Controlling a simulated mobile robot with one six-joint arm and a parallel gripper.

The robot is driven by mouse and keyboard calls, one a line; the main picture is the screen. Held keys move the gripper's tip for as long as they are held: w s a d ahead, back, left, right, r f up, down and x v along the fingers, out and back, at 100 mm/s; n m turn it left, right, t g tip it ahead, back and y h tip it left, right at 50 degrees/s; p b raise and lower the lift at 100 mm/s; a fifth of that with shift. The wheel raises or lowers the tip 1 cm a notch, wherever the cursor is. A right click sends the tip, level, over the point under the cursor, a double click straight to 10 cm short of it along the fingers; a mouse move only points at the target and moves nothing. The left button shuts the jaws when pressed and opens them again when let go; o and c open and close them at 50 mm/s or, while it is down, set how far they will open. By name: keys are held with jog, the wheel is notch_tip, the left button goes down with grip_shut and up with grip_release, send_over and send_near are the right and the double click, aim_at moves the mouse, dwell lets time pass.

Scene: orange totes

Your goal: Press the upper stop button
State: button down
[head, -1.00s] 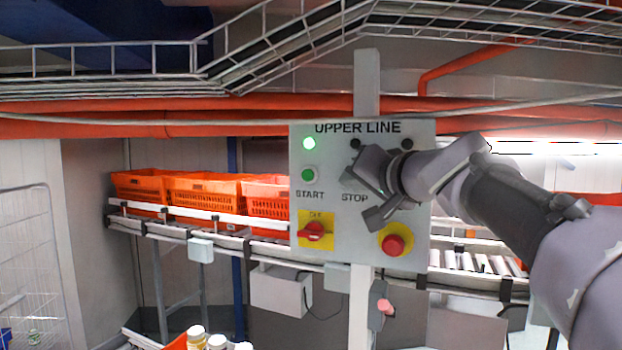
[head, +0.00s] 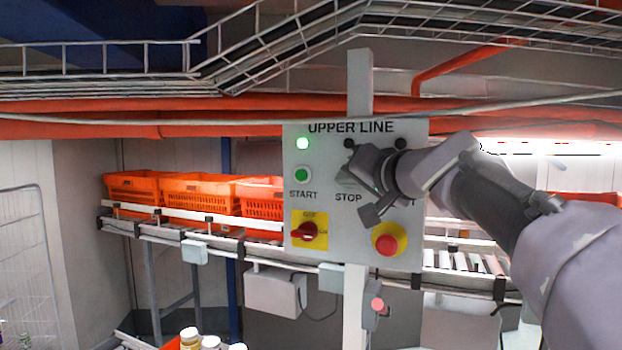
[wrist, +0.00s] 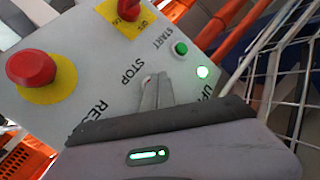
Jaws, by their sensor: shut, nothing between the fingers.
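The grey control panel (head: 335,222) is labelled "UPPER LINE" and stands upright on a post. My gripper's fingers (wrist: 155,90) are shut together, empty, and point at the panel just beside the STOP label. The stop button is mostly or wholly hidden behind the fingertips. I cannot tell whether the tips touch it.
The green start button (head: 303,175) and a lit green lamp (head: 303,144) are left of my gripper. Below are a red rotary switch (head: 308,232) on yellow and a red emergency button (head: 387,243). Orange totes (head: 198,190) sit on the conveyor behind. A wire cable tray runs overhead.

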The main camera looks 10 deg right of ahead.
jog(key=shift+w+d, duration=0.1)
jog(key=shift+w, duration=0.1)
dwell(0.3)
jog(key=shift+s, duration=0.1)
jog(key=shift+s+a+b, duration=0.4)
jog(key=shift+s+b, duration=0.05)
jog(key=shift+s, duration=0.15)
jog(key=shift+s+a+b, duration=0.25)
jog(key=shift+s+a, duration=0.15)
jog(key=shift+s, duration=0.35)
jog(key=shift+s+a+b, duration=0.2)
jog(key=shift+s+a, duration=0.25)
jog(key=shift+s, duration=0.25)
jog(key=shift+s+a+b, duration=0.25)
jog(key=shift+s+a, duration=0.15)
jog(key=shift+s, duration=0.35)
